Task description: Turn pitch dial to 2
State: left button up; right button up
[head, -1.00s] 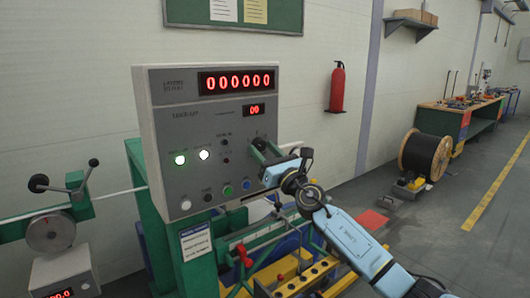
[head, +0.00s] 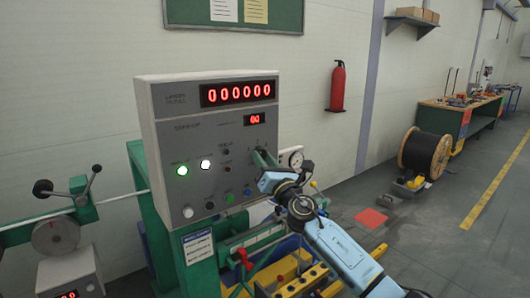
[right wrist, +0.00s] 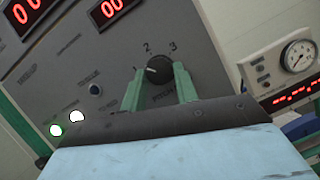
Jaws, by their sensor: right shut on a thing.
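The pitch dial (right wrist: 158,70) is a small black round knob on the grey control panel, with the numbers 1, 2 and 3 printed around it. A small white mark on its face seems to lie on the side of the 1. My right gripper (right wrist: 160,84) has its two green fingers on either side of the dial, shut on it. In the head view my right gripper (head: 262,158) reaches the right side of the control panel (head: 160,120) and hides the dial. My left gripper is not in view.
The panel carries a red display (head: 238,93), a smaller display (head: 254,119), lit lamps (head: 182,170) and several buttons below. A white dial gauge (head: 292,158) stands behind my right gripper. A cable reel (head: 425,153) stands on the floor at right.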

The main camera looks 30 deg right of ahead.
jog(key=shift+a+r+m+g+h+p, duration=0.1)
jog(key=shift+m+g+h+p, duration=0.45)
jog(key=shift+m+p, duration=0.95)
jog(key=shift+a+r+m+g+h+p, duration=0.1)
jog(key=shift+m+g+h+p, duration=0.2)
jog(key=shift+m+h+p, duration=1.15)
jog(key=shift+a+r+m+g+p, duration=0.1)
jog(key=shift+m+g+p, duration=0.45)
jog(key=shift+m, duration=1.8)
jog(key=shift+f, duration=0.1)
jog(key=o, duration=1)
jog(key=shift+c, duration=0.2)
jog(key=shift+s, duration=0.1)
jog(key=b+v, duration=0.1)
jog(key=v, duration=1.2)
